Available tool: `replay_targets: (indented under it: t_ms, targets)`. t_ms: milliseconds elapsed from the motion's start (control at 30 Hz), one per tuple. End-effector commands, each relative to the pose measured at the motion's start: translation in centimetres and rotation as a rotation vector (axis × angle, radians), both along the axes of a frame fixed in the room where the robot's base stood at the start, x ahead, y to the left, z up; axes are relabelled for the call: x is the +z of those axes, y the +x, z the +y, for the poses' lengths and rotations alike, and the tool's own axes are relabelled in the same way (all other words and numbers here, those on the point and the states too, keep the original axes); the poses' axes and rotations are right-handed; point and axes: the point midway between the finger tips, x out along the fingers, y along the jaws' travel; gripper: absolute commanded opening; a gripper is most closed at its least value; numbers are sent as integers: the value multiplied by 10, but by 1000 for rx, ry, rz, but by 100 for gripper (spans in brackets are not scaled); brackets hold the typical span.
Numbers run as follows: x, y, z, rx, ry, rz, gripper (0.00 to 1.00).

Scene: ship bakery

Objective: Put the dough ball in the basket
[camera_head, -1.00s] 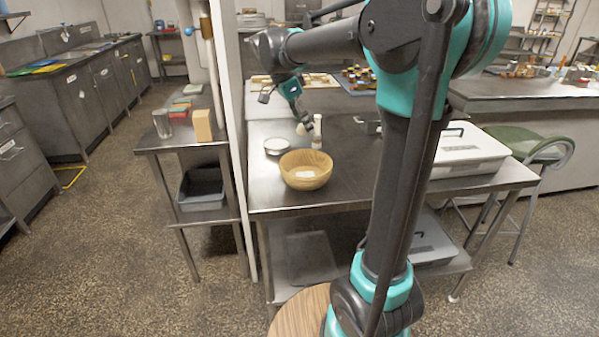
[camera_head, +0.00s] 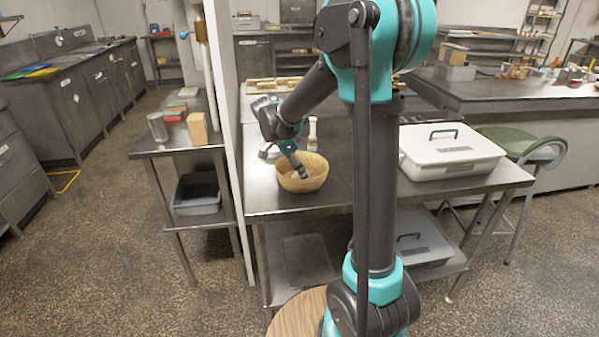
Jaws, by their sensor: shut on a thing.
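The basket (camera_head: 309,184), a round, light-wood bowl shape, stands on the steel table. My gripper (camera_head: 300,172) reaches down from the upper left, with its fingertips inside the basket's opening. It is shut on the dough ball (camera_head: 298,176), a small pale lump that shows only in part between the fingertips. I cannot tell whether the ball touches the basket's bottom.
A pale upright pin-shaped thing (camera_head: 312,133) stands just behind the basket. A round pale dish (camera_head: 268,151) is partly hidden behind my gripper. A white lidded box (camera_head: 451,152) stands to the right. Bare steel tabletop (camera_head: 335,150) lies between basket and box.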

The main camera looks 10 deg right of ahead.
Motion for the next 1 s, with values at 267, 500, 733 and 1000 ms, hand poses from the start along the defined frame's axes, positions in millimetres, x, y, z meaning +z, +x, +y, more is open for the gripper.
replay_targets:
  t_ms: [267, 500, 733, 1000]
  targets:
    - [-2, 0, 0, 0, 0, 0, 17]
    - [-4, 0, 0, 0, 0, 0, 64]
    - [-4, 0, 0, 0, 0, 0, 69]
    - [8, -1, 4, 2, 0, 1, 69]
